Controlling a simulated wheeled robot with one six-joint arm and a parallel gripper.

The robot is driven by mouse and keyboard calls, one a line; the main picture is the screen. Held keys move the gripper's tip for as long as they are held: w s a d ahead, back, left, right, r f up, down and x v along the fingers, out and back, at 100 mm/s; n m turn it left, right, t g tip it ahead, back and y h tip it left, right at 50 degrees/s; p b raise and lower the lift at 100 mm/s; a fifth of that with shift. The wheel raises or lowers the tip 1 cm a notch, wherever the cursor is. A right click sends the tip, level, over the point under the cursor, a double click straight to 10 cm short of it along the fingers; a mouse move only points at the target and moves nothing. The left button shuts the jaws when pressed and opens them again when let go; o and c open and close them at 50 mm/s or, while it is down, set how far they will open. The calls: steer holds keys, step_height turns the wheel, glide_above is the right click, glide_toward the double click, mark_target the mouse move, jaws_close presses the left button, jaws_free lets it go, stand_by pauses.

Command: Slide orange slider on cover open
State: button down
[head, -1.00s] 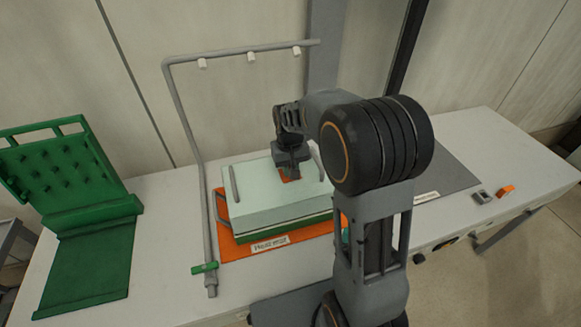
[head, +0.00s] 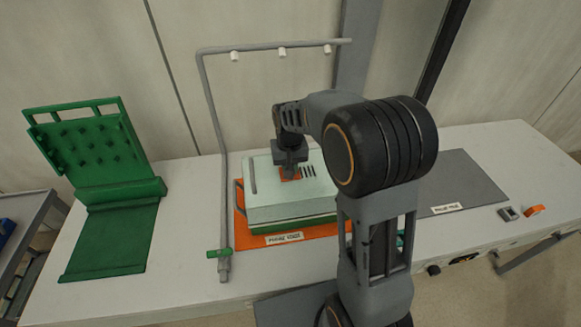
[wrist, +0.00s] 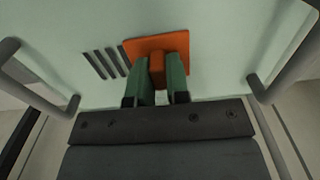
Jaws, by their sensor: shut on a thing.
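The pale green cover (head: 262,205) sits on a green tray (head: 270,228) on the orange mat. The orange slider (head: 290,174) lies on top of the cover; in the wrist view it is an orange plate (wrist: 134,50) with an upright orange tab (wrist: 157,72). My gripper (head: 290,169) points down onto the cover. In the wrist view my gripper (wrist: 158,80) has its two green fingers shut on the tab. Dark vent slots (wrist: 104,63) show uncovered beside the plate. They also show in the head view, to the right of the slider.
Grey handles stand on both sides of the cover, (wrist: 282,75) being the right one. A grey pipe frame (head: 215,150) with a green valve stands left of it. A green press-like stand (head: 110,220) is further left. A grey mat (head: 455,180) lies right.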

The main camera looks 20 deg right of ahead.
steer(key=shift+d, duration=0.15)
steer(key=c, duration=1.1)
jaws_free()
step_height(320, 180, up, 14)
steer(key=shift+f, duration=0.1)
steer(key=n, duration=0.1)
glide_above(295, 182)
step_height(295, 182, down, 4)
steer(key=s+t, duration=0.1)
steer(key=s, duration=0.3)
steer(key=s+d+t, duration=0.1)
steer(key=s, duration=0.4)
steer(key=s+d+f+t, duration=0.1)
steer(key=s+t, duration=0.1)
steer(key=s, duration=0.3)
steer(key=shift+f, duration=0.1)
